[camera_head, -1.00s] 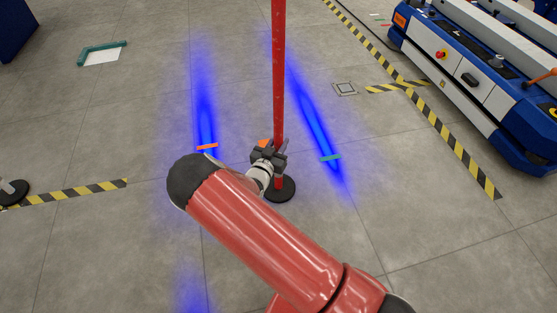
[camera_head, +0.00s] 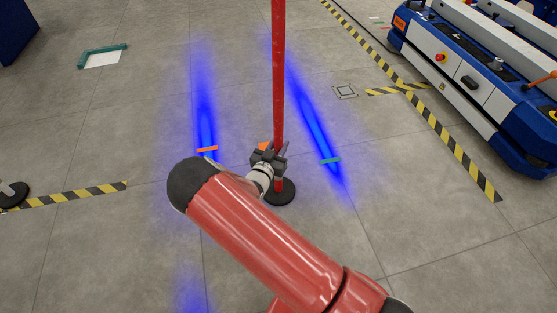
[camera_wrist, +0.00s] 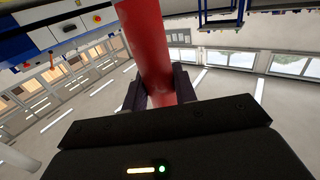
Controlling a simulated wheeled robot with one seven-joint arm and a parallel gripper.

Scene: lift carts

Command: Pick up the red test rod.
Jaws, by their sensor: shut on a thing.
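The red test rod (camera_head: 278,75) stands upright on a round black base (camera_head: 280,192) in the head view, its top cut off by the frame edge. My gripper (camera_head: 275,156) is at the lower part of the rod, a little above the base, and is shut on it. In the wrist view the rod (camera_wrist: 147,40) runs between the two dark fingers of my gripper (camera_wrist: 160,90), one on each side. From these views I cannot tell whether the base touches the floor.
A blue and white lift cart (camera_head: 480,80) stands at the right. Yellow-black floor tape (camera_head: 455,140) runs beside it. Another black base (camera_head: 12,193) is at the left edge. The floor around the rod is clear.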

